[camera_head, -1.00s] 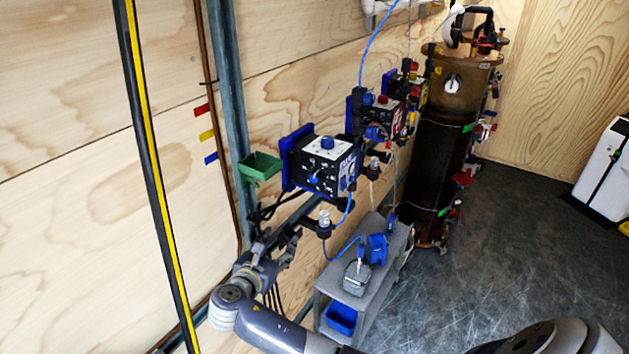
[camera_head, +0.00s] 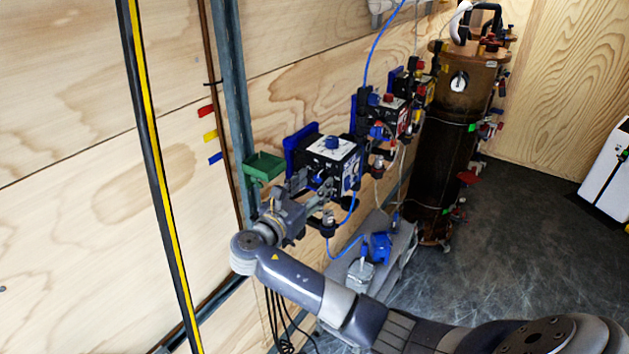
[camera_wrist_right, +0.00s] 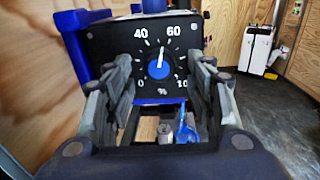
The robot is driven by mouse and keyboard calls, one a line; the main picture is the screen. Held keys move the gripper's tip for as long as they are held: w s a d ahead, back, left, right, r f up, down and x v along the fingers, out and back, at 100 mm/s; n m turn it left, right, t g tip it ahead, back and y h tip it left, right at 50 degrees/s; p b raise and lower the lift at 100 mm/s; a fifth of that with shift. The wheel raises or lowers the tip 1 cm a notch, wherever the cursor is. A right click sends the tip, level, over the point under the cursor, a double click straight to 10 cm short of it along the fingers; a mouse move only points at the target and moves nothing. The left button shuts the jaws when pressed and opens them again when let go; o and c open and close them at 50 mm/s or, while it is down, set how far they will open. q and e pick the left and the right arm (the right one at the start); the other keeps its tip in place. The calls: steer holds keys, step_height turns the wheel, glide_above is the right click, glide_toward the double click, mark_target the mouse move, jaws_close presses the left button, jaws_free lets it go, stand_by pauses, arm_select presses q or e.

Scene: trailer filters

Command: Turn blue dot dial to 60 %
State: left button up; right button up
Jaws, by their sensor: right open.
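The dial with the blue dot (camera_wrist_right: 159,69) is on the front of a black control box (camera_wrist_right: 110,45) in the right wrist view. Its white pointer points about straight up, between the printed 40 and 60. My right gripper (camera_wrist_right: 158,95) is open. Its fingers are to the left and right of the dial, in front of the box face, and I see no clear contact. In the head view the right gripper (camera_head: 308,182) is close to the black box (camera_head: 333,155) and partly covers its front. My left gripper is not in view.
A blue knob (camera_head: 332,142) is on top of the box. A green tray (camera_head: 264,167) is on the wall at its left. Below are blue cables and a grey cart (camera_head: 402,246). A second box (camera_head: 390,110) and a brown cylinder (camera_head: 450,140) stand beyond.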

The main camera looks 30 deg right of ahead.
steer(key=shift+w+d, duration=0.25)
steer(key=shift+d, duration=0.25)
steer(key=c, duration=1.1)
steer(key=shift+o, duration=0.2)
steer(key=shift+m, duration=1.4)
steer(key=o, duration=1.1)
steer(key=shift+c, duration=0.2)
